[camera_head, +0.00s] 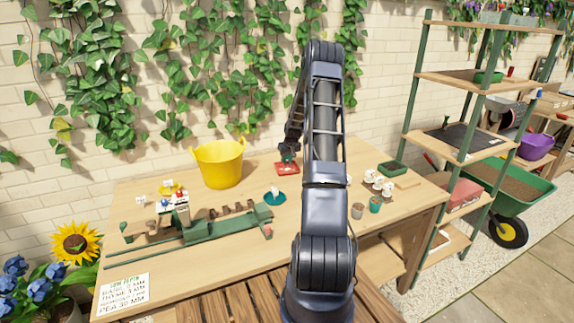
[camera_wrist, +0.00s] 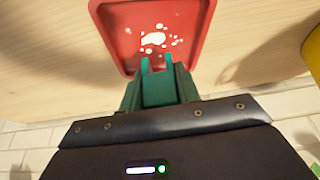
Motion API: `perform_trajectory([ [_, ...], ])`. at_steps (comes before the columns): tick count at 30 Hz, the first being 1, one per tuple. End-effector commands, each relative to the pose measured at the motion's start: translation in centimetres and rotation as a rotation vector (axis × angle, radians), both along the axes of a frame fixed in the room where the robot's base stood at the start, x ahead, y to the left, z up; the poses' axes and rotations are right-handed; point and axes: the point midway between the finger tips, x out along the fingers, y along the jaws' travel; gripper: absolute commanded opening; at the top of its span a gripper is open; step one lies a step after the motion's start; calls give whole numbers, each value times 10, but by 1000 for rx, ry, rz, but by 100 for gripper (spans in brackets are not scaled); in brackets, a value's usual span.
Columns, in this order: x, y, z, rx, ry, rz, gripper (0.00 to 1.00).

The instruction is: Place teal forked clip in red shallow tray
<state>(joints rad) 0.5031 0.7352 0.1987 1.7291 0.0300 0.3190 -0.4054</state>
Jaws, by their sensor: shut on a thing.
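The red shallow tray (camera_head: 282,171) lies on the bench below my gripper (camera_head: 288,154), near the back. In the wrist view the red tray (camera_wrist: 112,20) shows at the top, with white bits or spots on its floor. My gripper (camera_wrist: 160,90) is shut on the teal forked clip (camera_wrist: 158,88), whose two prongs point towards the tray. The prongs overlap the tray's near edge in this view. I cannot tell whether the clip touches the tray. In the head view the clip is too small to make out clearly.
A yellow bucket (camera_head: 220,165) stands left of the tray. A teal saucer (camera_head: 275,199) and a green rail-like rig (camera_head: 215,229) lie nearer the front. Small pots (camera_head: 375,205) and a green tray (camera_head: 392,168) are at the right. My arm hides part of the bench.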

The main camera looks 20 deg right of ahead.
Motion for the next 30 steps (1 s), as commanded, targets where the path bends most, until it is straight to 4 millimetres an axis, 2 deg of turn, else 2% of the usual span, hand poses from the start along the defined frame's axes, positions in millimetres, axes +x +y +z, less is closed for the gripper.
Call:
perform_trajectory([
  [3, -1, 0, -18, 1, 3, 0, 10],
  [7, 0, 0, -33, 1, 1, 0, 10],
  [19, 0, 0, -38, 1, 1, 0, 10],
  [20, 0, 0, -38, 0, 1, 0, 36],
  [23, 0, 0, -37, 0, 1, 0, 54],
  [30, 0, 0, -37, 0, 1, 0, 54],
])
